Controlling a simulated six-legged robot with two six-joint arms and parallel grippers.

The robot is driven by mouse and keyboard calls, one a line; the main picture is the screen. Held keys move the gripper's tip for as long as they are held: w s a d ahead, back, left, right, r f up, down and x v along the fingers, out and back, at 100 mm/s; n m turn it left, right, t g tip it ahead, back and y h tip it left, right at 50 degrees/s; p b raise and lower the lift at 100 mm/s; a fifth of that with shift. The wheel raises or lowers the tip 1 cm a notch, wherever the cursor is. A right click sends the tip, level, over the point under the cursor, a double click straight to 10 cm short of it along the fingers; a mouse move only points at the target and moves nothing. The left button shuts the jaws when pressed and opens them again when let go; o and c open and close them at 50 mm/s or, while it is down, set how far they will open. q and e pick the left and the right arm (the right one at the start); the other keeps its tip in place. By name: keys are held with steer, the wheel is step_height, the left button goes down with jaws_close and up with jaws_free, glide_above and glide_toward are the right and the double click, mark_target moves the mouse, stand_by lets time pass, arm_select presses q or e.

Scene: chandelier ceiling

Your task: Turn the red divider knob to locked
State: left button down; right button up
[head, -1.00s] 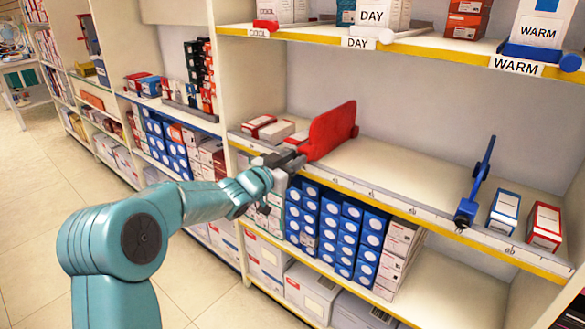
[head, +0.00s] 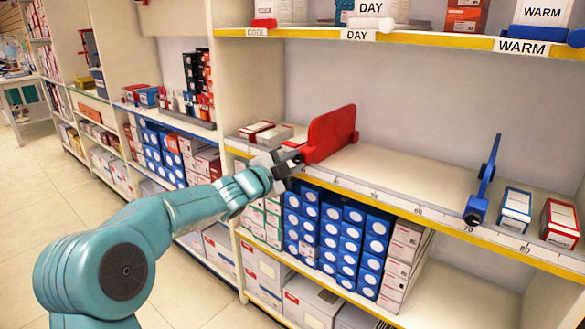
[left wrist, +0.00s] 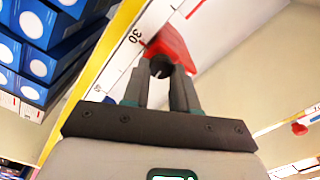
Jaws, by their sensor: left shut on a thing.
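The red divider (head: 333,133) stands upright on the middle shelf, left of its centre. My left gripper (head: 290,160) is at its front end, at the shelf's front edge. In the left wrist view, my left gripper's fingers (left wrist: 160,80) are shut around a small dark round knob (left wrist: 160,66) on the front of the red divider (left wrist: 176,46). The fingers hide the knob's sides, and its lock marking cannot be read. My right gripper does not show.
A blue divider (head: 487,172) stands farther right on the same shelf, beside a blue-and-white box (head: 515,208) and a red-and-white box (head: 561,222). Small boxes (head: 262,132) lie left of the red divider. A scale strip (head: 400,205) runs along the front edge.

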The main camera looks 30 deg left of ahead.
arm_select(q)
steer(key=shift+f+m+b, duration=0.1)
steer(key=shift+m+b, duration=0.2)
steer(key=shift+m, duration=0.3)
steer(key=c, duration=0.9)
jaws_free()
steer(key=s, duration=0.5)
steer(key=s+a+p, duration=0.1)
steer(key=s, duration=1)
steer(key=shift+s+a, duration=0.15)
